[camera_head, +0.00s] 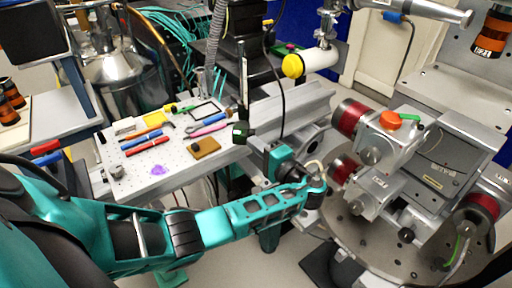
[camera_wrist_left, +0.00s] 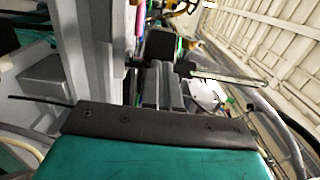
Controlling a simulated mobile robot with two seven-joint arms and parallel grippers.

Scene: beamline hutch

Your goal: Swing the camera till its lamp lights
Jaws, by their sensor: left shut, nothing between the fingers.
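I cannot tell for sure which unit is the camera, and I see no lit lamp. A small dark box (camera_head: 240,132) stands at the right edge of the perforated plate. A white cylinder with a yellow cap (camera_head: 310,63) is mounted above the grey rail. My left arm reaches across from the left. My left gripper (camera_head: 318,178) is shut and empty beside the round stage, close to its red-banded parts. In the left wrist view, my teal hand fills the bottom, with a dark block (camera_wrist_left: 160,45) and a pale bar (camera_wrist_left: 230,77) beyond it. My right gripper is out of view.
The perforated plate (camera_head: 180,175) carries several small tools and blocks. The round metal stage (camera_head: 350,232) with its grey instrument (camera_head: 445,150) takes up the right. A grey rail (camera_head: 300,105) runs behind my gripper, and a black cable hangs there. Open floor shows below my forearm.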

